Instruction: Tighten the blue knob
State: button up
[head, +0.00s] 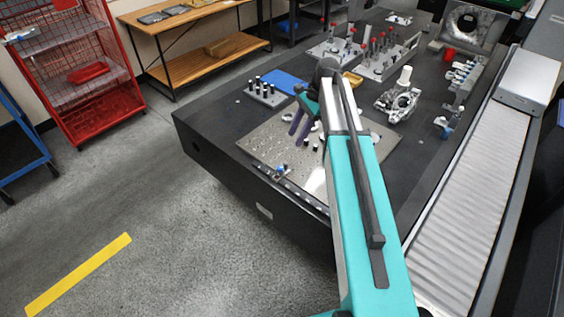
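A small fixture with a blue part, which looks like the blue knob (280,168), sits at the front edge of the perforated metal plate (262,144). It is small in view, so its turn position cannot be told. My gripper (297,133) has dark purple fingers pointing down over the plate, above and a little right of this knob in the picture and apart from it. The fingers look slightly apart with nothing seen between them. My arm hides the plate's right-middle part.
The plate lies on a dark granite table (215,112). A black-pin block (262,92), a blue mat (283,82), racks of red-tipped probes (385,58) and a metal casting (398,103) stand behind. Another small blue part (441,122) is at right, beside a ribbed bellows cover (470,190).

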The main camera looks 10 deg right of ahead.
jog(key=shift+a, duration=0.15)
jog(key=p, duration=0.4)
send_near(280, 167)
jog(key=shift+x, duration=3.7)
jog(key=shift+s, duration=0.1)
grip_shut()
